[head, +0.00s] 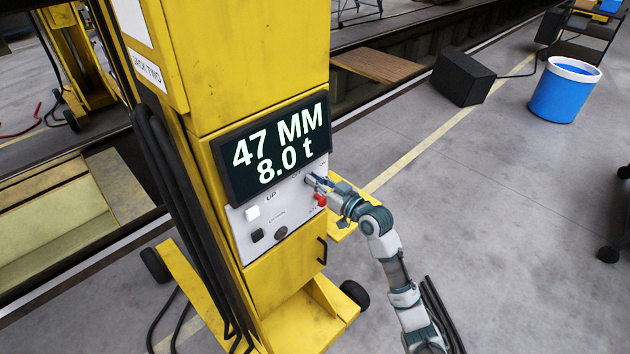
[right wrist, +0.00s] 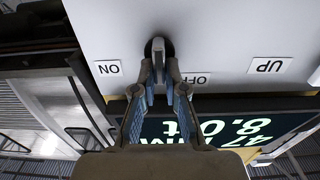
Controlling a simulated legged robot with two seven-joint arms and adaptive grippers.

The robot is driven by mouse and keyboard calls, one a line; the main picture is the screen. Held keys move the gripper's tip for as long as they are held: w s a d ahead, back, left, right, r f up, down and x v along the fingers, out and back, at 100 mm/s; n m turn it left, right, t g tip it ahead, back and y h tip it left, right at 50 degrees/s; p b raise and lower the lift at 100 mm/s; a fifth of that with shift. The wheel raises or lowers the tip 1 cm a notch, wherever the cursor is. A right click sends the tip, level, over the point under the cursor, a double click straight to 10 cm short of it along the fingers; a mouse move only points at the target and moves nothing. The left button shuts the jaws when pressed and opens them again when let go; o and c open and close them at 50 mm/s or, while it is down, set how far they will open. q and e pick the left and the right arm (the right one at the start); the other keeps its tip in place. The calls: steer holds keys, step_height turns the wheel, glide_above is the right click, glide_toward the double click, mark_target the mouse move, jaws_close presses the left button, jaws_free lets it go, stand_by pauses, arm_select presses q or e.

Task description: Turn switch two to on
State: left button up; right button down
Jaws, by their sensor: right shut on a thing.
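The switch (right wrist: 158,47) is a dark knob with a grey lever on the light panel of the yellow lifting jack. An ON label (right wrist: 108,68) is on its left and an OFF label (right wrist: 197,79) at its lower right in the right wrist view, where the lettering is upside down. My right gripper (head: 319,184) is at the upper right of the panel (head: 242,237) in the head view. Its fingers (right wrist: 160,85) are shut on the switch lever. The lever's exact setting is hard to tell, and no number for this switch is readable. My left gripper is not in view.
A display (head: 270,148) above the panel reads 47 MM and 8.0 t. A red knob (head: 320,199) is just below my right gripper. White (head: 252,213) and black buttons are farther left. A blue bucket (head: 565,90) and black box (head: 463,78) stand on the floor.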

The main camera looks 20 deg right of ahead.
steer(key=shift+a+f, duration=0.1)
steer(key=shift+f, duration=0.05)
steer(key=shift+d, duration=0.25)
steer(key=shift+a+p, duration=0.1)
steer(key=shift+p, duration=0.25)
steer(key=m+p, duration=0.2)
steer(key=m, duration=0.1)
steer(key=shift+p, duration=0.4)
steer(key=m+p, duration=0.1)
steer(key=m, duration=0.1)
steer(key=m+p, duration=0.2)
steer(key=m, duration=0.1)
steer(key=d+m+p, duration=0.1)
steer(key=m+p, duration=0.1)
steer(key=shift+w+f, duration=0.15)
steer(key=shift+f, duration=0.25)
arm_select(q)
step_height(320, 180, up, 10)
steer(key=p, duration=0.1)
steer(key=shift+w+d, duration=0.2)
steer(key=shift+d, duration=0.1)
arm_select(e)
steer(key=shift+f+m, duration=0.15)
steer(key=shift+m, duration=0.75)
steer(key=shift+f, duration=0.1)
